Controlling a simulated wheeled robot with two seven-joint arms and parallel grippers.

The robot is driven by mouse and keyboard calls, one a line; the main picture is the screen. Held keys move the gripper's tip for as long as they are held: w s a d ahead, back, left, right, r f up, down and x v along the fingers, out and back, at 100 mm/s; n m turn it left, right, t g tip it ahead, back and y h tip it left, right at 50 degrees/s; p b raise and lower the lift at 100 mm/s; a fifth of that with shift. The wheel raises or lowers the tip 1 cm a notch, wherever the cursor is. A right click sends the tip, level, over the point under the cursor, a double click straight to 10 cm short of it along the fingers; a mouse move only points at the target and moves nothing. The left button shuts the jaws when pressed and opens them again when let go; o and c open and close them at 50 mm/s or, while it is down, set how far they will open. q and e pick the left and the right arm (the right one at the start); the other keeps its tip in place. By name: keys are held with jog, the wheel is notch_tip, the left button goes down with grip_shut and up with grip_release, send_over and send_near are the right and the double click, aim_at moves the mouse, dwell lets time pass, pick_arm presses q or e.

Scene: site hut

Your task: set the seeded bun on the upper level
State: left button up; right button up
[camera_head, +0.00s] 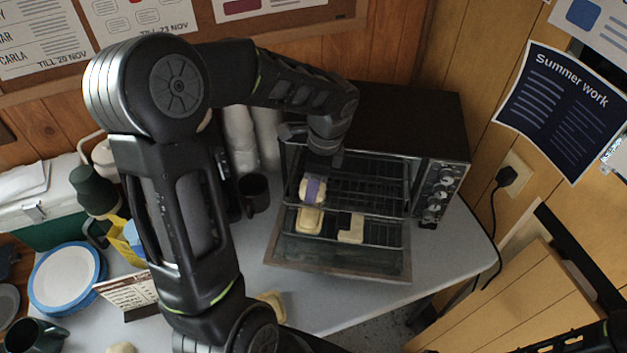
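The toaster oven (440,130) stands at the back of the table with its door folded down and wire racks showing inside. A pale rounded item with a purple band (313,189) is at the left of the oven opening; I cannot tell whether it is the seeded bun, as no seeds show. Just in front of it are a yellowish bread piece (309,220) and a pale slice (350,229) on the lower rack. My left gripper (324,160) points down at the oven opening, just above the banded item. Its fingers are too dark and small to read.
A dark mug (254,192) and white rolls (240,140) stand left of the oven. The table right of the door is clear.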

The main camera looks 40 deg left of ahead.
aim_at(322, 185)
pick_arm(q)
jog(key=shift+f, duration=0.15)
jog(key=o, duration=1.1)
jog(key=r, duration=0.4)
jog(key=d+r, duration=0.1)
jog(key=r, duration=0.3)
jog(key=r+b, duration=0.1)
jog(key=r, duration=0.3)
jog(key=shift+w+d+r, duration=0.15)
jog(key=shift+w+d, duration=0.2)
jog(key=shift+w, duration=0.05)
jog(key=shift+s, duration=0.1)
